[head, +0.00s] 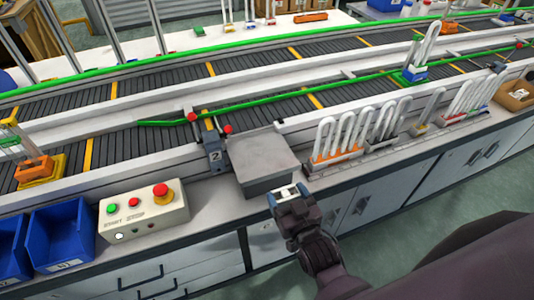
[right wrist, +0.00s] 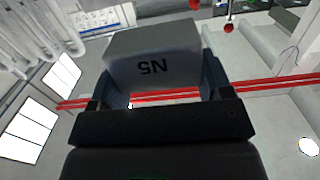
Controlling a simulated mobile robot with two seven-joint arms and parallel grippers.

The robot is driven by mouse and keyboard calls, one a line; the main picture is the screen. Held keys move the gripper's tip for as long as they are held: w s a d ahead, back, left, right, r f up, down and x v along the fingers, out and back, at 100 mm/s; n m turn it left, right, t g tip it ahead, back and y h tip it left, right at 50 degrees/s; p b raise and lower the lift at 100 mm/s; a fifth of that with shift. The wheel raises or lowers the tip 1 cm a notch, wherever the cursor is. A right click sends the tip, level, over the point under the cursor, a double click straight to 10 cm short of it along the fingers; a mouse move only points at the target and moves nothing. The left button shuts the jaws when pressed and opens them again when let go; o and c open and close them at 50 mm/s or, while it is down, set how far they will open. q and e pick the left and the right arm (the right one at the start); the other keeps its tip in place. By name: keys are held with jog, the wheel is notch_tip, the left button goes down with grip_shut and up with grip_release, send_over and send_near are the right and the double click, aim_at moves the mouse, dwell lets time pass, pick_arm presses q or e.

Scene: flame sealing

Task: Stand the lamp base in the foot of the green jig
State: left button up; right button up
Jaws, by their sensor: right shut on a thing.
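My right gripper (head: 288,192) is shut on a small pale block, taken to be the lamp base (head: 291,190), in front of the grey metal plate. In the right wrist view the block (right wrist: 155,58) sits between the fingers, with dark characters on its face. The gripper is well to the left and near side of this jig. The jig's foot is too small to make out. My left gripper is not in view.
The bare grey plate (head: 262,160) lies just beyond my right gripper. A rack of white bent tubes (head: 338,155) stands to its right, with several more tubes beyond. A button box (head: 143,213) and blue bins (head: 66,235) are at the left. A green rail (head: 270,98) runs along the conveyor.

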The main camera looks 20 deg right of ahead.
jog(key=shift+w+r, duration=0.15)
send_over(261, 158)
jog(key=s, duration=0.3)
jog(key=shift+d+r, duration=0.1)
jog(key=w, duration=0.3)
jog(key=shift+w, duration=0.2)
jog(key=shift+s+f, duration=0.1)
jog(key=shift+f, duration=0.55)
jog(key=shift+s+f, duration=0.1)
jog(key=shift+f, duration=0.15)
jog(key=o, duration=1)
